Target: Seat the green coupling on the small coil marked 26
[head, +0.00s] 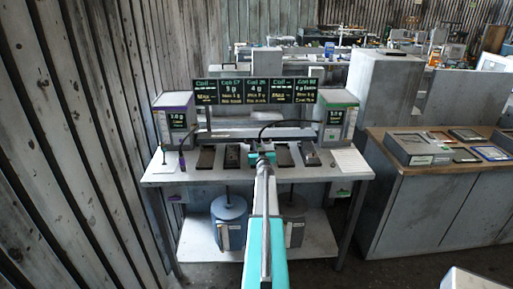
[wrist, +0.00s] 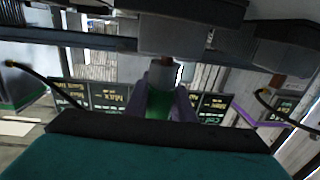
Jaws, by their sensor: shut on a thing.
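My gripper (head: 262,158) is at the end of my teal arm, over the middle of the bench, in front of the sign (head: 257,85) that reads Coil 26. In the wrist view, my gripper's two purple-grey fingers (wrist: 167,103) are shut on a small green piece, which looks like the green coupling (wrist: 156,104). A dark grey block (wrist: 172,37) is right past the fingertips; whether they touch, I cannot tell. The small coil marked 26 cannot be picked out for sure; my arm hides much of the bench's middle in the head view.
Several dark plates (head: 206,157) lie in a row on the bench (head: 165,172). A purple-trimmed box (head: 178,121) stands left, a green-trimmed box (head: 338,120) right. A white sheet (head: 349,161) lies at the right. Two drums, one blue (head: 229,221), stand on the lower shelf.

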